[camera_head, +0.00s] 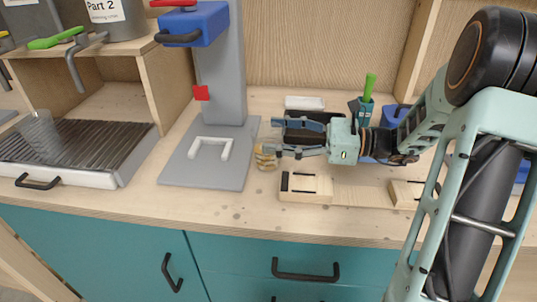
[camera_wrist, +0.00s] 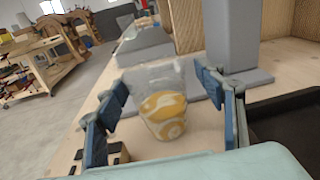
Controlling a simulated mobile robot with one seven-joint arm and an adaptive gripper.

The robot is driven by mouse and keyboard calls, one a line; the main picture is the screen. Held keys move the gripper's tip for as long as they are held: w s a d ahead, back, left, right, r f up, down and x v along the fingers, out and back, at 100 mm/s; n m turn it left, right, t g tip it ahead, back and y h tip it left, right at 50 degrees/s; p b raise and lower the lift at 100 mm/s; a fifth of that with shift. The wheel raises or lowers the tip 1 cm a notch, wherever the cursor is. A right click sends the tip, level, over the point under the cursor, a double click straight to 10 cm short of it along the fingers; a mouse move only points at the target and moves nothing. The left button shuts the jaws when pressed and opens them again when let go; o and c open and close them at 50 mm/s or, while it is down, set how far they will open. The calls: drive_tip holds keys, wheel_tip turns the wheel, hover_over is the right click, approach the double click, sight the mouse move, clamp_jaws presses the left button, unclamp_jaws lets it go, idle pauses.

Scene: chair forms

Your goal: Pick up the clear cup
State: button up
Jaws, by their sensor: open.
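A clear cup with a yellow-orange swirl pattern (camera_wrist: 162,112) stands upright on the counter in the wrist view, between my spread fingers as seen there. In the head view its yellow pattern (camera_head: 266,158) shows just off my fingertips, by the front right corner of the grey base plate. My gripper (camera_head: 276,138) is open and empty, pointing left, low over the counter. In the wrist view (camera_wrist: 162,82) its fingers frame the cup with a gap at each side. I cannot tell how far the cup lies between them. Another clear cup (camera_head: 38,128) stands on the ribbed tray at the left.
A grey stand (camera_head: 222,70) with a flat base plate (camera_head: 180,170) is just left of the cup. A wooden block with black marks (camera_head: 305,187) lies in front of my gripper.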

sight(252, 131)
drive_tip(key=shift+w+a, duration=0.1)
drive_tip(key=shift+a, duration=0.3)
drive_tip(key=x, duration=0.2)
drive_tip(key=b+x, duration=0.1)
drive_tip(key=x, duration=0.4)
drive_tip(key=shift+s+a+r+b, duration=0.1)
drive_tip(key=shift+s+r+b, duration=0.2)
drive_tip(key=shift+r+b, duration=0.1)
drive_tip(key=shift+c, duration=0.3)
drive_tip(key=c, duration=0.8)
drive_tip(key=shift+c, duration=0.4)
